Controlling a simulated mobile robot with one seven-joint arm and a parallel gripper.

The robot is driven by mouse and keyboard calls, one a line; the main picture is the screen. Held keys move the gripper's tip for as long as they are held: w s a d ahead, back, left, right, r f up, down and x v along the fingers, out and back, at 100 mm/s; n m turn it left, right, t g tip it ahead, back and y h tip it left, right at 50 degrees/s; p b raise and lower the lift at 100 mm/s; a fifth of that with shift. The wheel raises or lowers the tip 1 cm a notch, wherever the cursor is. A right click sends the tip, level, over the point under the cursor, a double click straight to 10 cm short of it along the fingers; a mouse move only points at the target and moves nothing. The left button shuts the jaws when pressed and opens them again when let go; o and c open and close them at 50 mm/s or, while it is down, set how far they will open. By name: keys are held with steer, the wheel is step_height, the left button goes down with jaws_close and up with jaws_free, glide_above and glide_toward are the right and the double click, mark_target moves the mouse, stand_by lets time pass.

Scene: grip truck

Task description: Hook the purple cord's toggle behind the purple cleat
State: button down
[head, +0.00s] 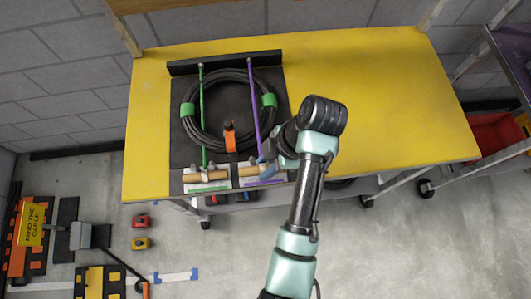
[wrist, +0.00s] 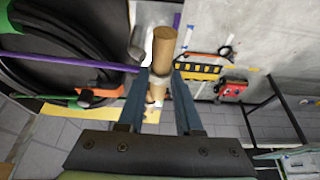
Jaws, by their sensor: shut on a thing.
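The wooden toggle (wrist: 164,46) of the purple cord is between the two blue fingers of my gripper (wrist: 160,78) in the wrist view, and the fingers are shut on it. The purple cord (wrist: 75,62) comes in from the left to the toggle. In the head view the purple cord (head: 253,105) runs from the black bar at the back to my gripper (head: 266,155) at the front edge. The purple cleat's white plate, with a purple strip (head: 264,183), lies just in front of the toggle. The cleat is partly hidden, and I cannot tell whether the toggle touches it.
The green cord (head: 202,115) runs to another wooden toggle (head: 207,176) at the left. A black cable coil (head: 186,122) with green ties and an orange clip (head: 230,138) lies between the cords. The yellow top (head: 390,100) is clear on the right.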

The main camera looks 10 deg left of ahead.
steer(key=shift+w+f+b, duration=0.15)
steer(key=shift+f+b, duration=0.15)
steer(key=shift+f, duration=0.6)
steer(key=c, duration=0.5)
jaws_free()
steer(key=p+v, duration=1)
steer(key=v, duration=0.3)
steer(key=shift+f, duration=0.1)
